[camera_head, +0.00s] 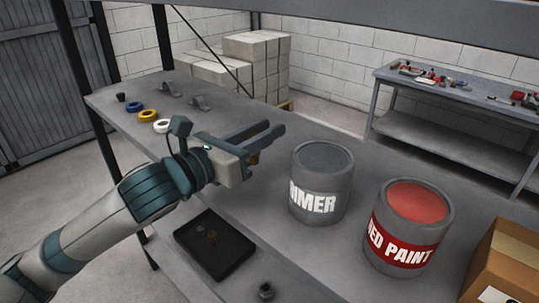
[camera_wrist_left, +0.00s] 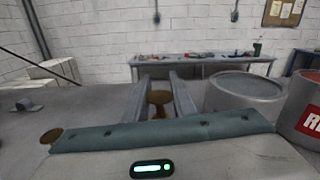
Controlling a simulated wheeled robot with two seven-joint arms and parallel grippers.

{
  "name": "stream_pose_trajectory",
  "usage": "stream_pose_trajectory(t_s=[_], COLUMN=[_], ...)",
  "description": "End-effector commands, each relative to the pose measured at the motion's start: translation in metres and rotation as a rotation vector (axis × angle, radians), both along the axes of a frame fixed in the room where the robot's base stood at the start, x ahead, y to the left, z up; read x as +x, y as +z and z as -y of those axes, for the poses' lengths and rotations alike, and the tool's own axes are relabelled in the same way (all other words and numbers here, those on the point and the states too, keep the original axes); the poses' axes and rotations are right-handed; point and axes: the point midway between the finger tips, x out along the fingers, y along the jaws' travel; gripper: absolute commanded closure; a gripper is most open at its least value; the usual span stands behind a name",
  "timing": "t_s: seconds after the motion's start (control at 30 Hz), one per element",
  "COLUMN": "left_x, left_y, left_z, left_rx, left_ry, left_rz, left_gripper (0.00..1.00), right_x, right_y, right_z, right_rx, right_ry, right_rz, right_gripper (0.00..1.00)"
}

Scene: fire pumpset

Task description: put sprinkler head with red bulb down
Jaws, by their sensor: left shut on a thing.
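My left gripper (camera_head: 274,133) reaches in from the left over the grey shelf, beside the primer can. In the left wrist view, a brass-coloured sprinkler head (camera_wrist_left: 158,98) sits between its two fingers, which are shut on it. My right gripper is not in view.
A grey primer can (camera_head: 321,160) and a red paint can (camera_head: 417,190) stand right of the gripper. A cardboard box (camera_head: 505,255) is at the right edge.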

Motion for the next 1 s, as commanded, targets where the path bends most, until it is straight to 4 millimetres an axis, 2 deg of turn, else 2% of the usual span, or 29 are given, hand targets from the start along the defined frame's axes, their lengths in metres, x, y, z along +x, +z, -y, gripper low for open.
stream_pose_trajectory(t_s=[0.2,0.67,1.0], left_x=[0.000,0.000,0.000], left_y=[-0.019,-0.024,-0.053], left_z=[0.000,0.000,0.000], left_rx=[-0.001,-0.001,-0.001], left_ry=[0.000,0.000,0.000], left_rz=[0.000,0.000,-0.002], left_gripper=[1.00,1.00,1.00], right_x=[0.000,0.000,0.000], right_y=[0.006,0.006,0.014], right_z=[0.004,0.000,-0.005], right_rx=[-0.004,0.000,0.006], right_ry=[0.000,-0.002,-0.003], right_rz=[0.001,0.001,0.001], right_gripper=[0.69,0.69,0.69])
